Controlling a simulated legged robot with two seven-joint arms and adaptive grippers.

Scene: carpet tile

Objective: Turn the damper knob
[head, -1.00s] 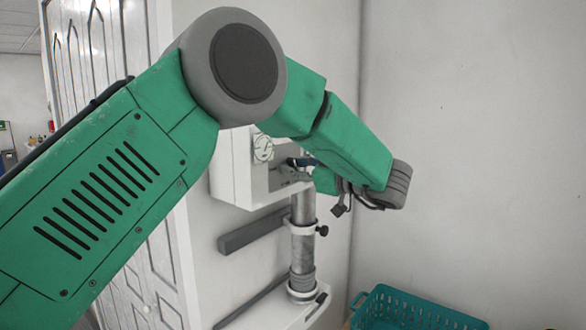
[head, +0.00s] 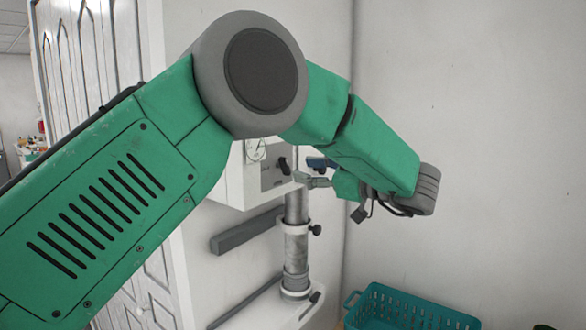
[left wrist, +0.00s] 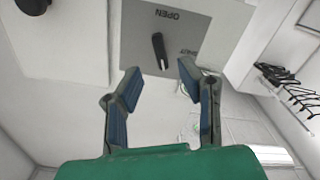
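The damper knob (head: 284,165) is a small black lever on the grey front plate of a white wall box. In the left wrist view the knob (left wrist: 159,50) stands on the grey plate (left wrist: 185,35), which is lettered OPEN and SHUT upside down. My left gripper (head: 313,172) is just right of the knob, apart from it. In the left wrist view my left gripper (left wrist: 160,72) is open, its blue-padded fingers spread and empty, with the knob beyond and between the tips. My right gripper is not in view.
Below is a metal pipe (head: 296,250) with a black clamp knob (head: 316,230). A teal basket (head: 400,305) stands lower right. A panelled door (head: 100,40) is at left.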

